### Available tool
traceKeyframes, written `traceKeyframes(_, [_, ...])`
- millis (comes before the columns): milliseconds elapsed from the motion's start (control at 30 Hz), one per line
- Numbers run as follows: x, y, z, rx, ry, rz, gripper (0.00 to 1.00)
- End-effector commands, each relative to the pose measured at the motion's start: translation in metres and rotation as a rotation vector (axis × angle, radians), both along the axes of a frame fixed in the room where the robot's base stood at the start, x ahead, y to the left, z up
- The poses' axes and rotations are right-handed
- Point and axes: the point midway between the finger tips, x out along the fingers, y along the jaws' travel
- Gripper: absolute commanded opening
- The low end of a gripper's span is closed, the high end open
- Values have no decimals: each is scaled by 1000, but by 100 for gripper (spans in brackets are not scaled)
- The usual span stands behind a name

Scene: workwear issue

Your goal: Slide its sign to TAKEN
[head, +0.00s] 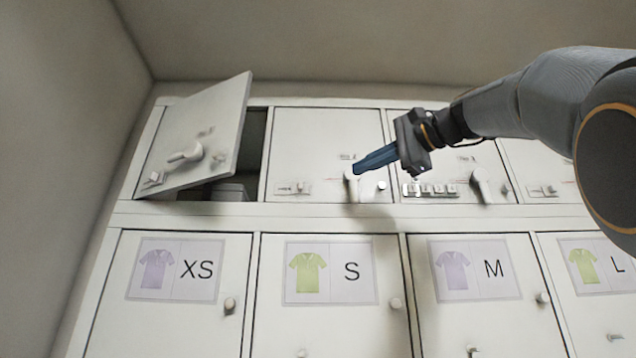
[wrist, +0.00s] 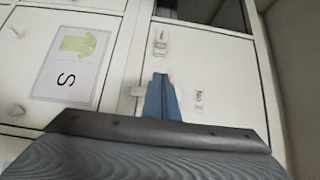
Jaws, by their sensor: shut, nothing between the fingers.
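The row of upper lockers carries small slide signs on the doors; their wording is too small to read. One sign (head: 292,188) is on the shut second door (head: 315,140), and it also shows in the wrist view (wrist: 161,45). Another sign (head: 154,180) is on the first door (head: 205,125), which stands open. My gripper (head: 358,168) is shut and empty. Its fingertips are in front of the second door, just above the lever handle (head: 352,188) and right of that door's sign. In the wrist view, my gripper (wrist: 160,78) is beside the handle (wrist: 138,91). I cannot tell whether it touches anything.
Lower doors with shirt pictures and sizes, such as the S door (head: 330,325), are shut. The open door sticks out at the left, near the side wall (head: 50,150).

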Motion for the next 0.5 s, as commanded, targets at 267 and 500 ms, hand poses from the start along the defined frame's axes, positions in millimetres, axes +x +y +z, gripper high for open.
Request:
traceKeyframes(267, [14,13,1,1,2,2,0])
traceKeyframes(500, [47,44,2,0,3,1,0])
